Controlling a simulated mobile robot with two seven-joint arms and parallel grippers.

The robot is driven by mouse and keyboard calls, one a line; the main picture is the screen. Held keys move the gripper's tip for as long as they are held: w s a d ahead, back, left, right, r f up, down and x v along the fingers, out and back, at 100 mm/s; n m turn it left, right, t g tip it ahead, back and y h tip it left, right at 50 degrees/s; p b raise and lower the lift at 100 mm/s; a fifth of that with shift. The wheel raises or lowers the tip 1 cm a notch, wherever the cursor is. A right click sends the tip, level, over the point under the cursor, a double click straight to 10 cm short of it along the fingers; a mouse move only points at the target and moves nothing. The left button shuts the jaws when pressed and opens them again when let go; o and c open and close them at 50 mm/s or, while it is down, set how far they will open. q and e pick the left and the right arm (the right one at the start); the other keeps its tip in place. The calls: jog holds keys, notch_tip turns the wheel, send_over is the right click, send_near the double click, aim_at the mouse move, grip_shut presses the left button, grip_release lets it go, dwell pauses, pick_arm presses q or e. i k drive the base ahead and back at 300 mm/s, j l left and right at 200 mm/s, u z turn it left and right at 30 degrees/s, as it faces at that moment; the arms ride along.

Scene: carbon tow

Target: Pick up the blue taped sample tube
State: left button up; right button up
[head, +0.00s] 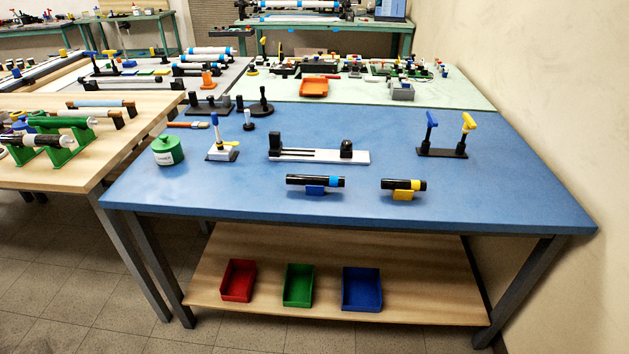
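The blue taped sample tube (302,181) is a black tube with a blue tape band near its right end. It lies level on a small blue holder (315,191) near the front middle of the blue table (240,199). To its right, a similar black tube with a yellow band (393,184) lies on a yellow holder (403,196). Neither of my grippers shows in the head view.
Behind the tubes stand a green jar (168,150), a white-based fixture (318,156) and a rack with blue and yellow handled tools (441,152). Red, green and blue bins (361,290) sit on the lower shelf. The table's front edge and right side are clear.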

aim_at(291, 179)
jog(key=i+j+z, duration=0.15)
jog(key=j+z, duration=0.15)
jog(key=j, duration=0.15)
jog(key=i+j+z, duration=0.1)
jog(key=j+z, duration=0.15)
jog(key=j, duration=0.2)
jog(key=j+z, duration=0.3)
jog(key=j, duration=0.2)
jog(key=i, duration=0.05)
